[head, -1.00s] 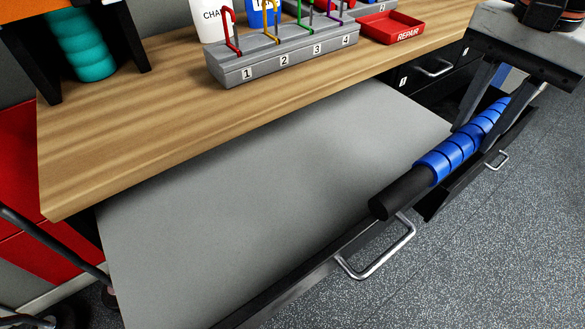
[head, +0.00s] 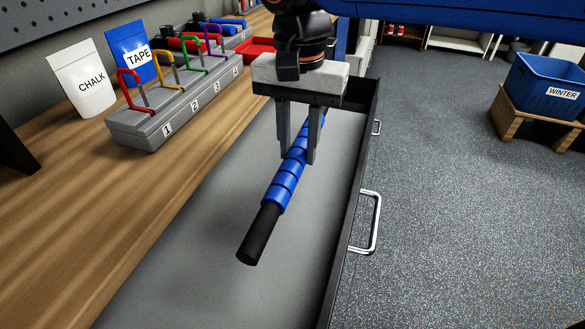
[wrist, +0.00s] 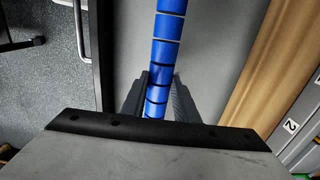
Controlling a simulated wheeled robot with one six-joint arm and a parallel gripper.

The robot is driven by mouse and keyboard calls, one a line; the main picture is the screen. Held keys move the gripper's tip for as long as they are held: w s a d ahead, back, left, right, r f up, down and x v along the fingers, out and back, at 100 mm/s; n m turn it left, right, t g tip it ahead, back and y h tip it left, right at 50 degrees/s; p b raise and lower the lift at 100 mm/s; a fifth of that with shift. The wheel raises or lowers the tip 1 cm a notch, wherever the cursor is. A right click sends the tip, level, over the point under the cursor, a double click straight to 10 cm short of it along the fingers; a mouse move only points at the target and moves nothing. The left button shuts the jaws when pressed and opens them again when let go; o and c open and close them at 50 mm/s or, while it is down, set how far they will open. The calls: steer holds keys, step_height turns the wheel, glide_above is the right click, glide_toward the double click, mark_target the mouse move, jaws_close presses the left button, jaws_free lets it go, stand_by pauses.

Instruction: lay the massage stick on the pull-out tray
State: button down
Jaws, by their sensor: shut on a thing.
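The massage stick (head: 287,178) has blue ribbed rollers and a black handle. My gripper (head: 301,158) is shut on its blue part, and the fingers hide some of it. The stick slants over the grey pull-out tray (head: 215,240), with its black end toward the camera. It appears to be held above the tray surface; the exact gap is hard to tell. In the wrist view the blue stick (wrist: 163,55) runs up from between the fingers (wrist: 158,98), over the grey tray (wrist: 212,50).
The tray has a dark raised front edge and a metal handle (head: 372,222). The wooden bench top (head: 130,215) beside it bears a numbered grey rack (head: 172,112), a chalk bag (head: 82,80) and a tape bag (head: 131,52). A blue WINTER bin (head: 545,88) stands at right. The tray's near part is bare.

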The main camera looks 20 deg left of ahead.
mark_target(300, 148)
steer(key=shift+f, duration=2.6)
steer(key=c, duration=1.4)
jaws_free()
steer(key=shift+f, duration=0.1)
step_height(300, 148, up, 12)
steer(key=shift+r, duration=0.1)
steer(key=shift+d, duration=0.15)
